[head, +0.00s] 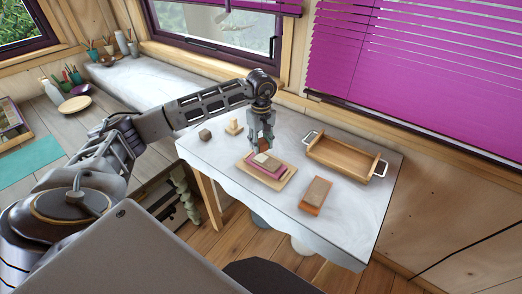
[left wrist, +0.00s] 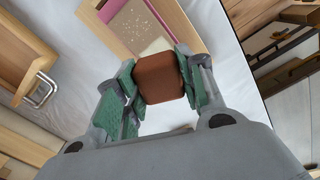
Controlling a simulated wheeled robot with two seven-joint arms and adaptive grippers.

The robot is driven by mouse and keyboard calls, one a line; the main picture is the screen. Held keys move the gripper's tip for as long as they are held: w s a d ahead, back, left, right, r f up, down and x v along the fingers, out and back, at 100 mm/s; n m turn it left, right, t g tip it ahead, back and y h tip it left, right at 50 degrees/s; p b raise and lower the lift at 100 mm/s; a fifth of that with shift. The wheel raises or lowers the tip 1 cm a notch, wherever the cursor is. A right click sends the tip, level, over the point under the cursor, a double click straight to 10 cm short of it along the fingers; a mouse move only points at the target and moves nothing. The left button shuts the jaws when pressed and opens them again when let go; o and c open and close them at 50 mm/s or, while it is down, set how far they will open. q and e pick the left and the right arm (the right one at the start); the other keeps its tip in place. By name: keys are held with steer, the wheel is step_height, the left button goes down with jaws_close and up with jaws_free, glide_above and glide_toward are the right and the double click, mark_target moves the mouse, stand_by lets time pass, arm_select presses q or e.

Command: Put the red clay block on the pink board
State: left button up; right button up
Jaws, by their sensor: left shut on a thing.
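My left gripper (head: 263,147) is above the far part of the pink board (head: 264,171), shut on the red clay block. In the left wrist view the red clay block (left wrist: 162,78) sits between the green finger pads of the left gripper (left wrist: 165,85). The pink board lies on a light wooden board, and it also shows in the left wrist view (left wrist: 128,22). A small cream block (head: 262,158) is on it. The gripper partly hides the red block in the head view, so its exact height above the board is hard to tell. My right gripper is not in view.
A wooden tray with metal handles (head: 345,157) stands right of the boards. An orange block with a brown top (head: 316,194) lies in front of it. The white table's front right is clear.

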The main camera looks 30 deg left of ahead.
mark_target(261, 146)
arm_select(q)
steer(key=shift+f, duration=0.3)
steer(key=shift+f+p, duration=0.35)
steer(key=shift+f, duration=1.5)
steer(key=shift+f, duration=0.2)
steer(key=o, duration=1.1)
steer(key=shift+r, duration=0.25)
